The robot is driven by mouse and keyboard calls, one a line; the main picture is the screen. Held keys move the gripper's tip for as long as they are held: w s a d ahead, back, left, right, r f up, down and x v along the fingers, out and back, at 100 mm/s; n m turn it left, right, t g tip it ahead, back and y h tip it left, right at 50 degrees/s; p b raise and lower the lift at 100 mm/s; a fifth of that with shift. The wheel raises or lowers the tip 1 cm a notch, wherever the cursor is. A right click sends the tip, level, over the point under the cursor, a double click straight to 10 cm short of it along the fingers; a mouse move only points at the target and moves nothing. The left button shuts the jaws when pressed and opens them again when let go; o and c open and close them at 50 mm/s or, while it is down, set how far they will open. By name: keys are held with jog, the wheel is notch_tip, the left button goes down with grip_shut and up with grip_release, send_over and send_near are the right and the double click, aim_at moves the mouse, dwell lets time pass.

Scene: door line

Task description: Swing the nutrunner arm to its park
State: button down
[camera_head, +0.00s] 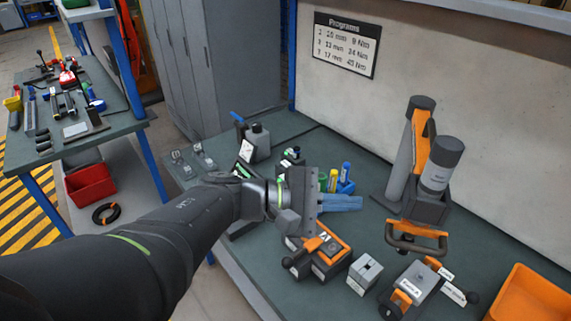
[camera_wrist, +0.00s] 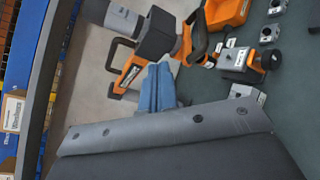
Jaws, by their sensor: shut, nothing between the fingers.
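The nutrunner arm (camera_head: 424,175) stands at the right of the bench in the head view. It has a grey post, an orange link, a grey cylindrical motor (camera_head: 441,165) and a dark loop handle with an orange bar (camera_head: 417,242) at its front. In the wrist view its orange and dark body (camera_wrist: 157,36) lies just beyond my fingers. My gripper (camera_head: 358,203) has blue fingers, shut and empty, pointing right, left of the handle and apart from it. The fingers also show in the wrist view (camera_wrist: 157,80). I cannot tell which thing is the park.
Below the handle stand a grey block with an orange clamp (camera_head: 415,283) and a small grey block (camera_head: 365,270). An orange-and-black tool (camera_head: 322,249) lies below my gripper. An orange bin (camera_head: 530,297) is at the lower right. A programs sign (camera_head: 346,45) hangs on the back wall.

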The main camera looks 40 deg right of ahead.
jog(key=w+a+f+n+g+y, duration=0.3)
jog(key=w+f+n+g+y, duration=0.15)
jog(key=w, duration=0.35)
jog(key=x, duration=1.4)
jog(key=shift+s+f+n+t, duration=0.1)
jog(key=shift+n+t, duration=0.15)
jog(key=shift+t, duration=0.1)
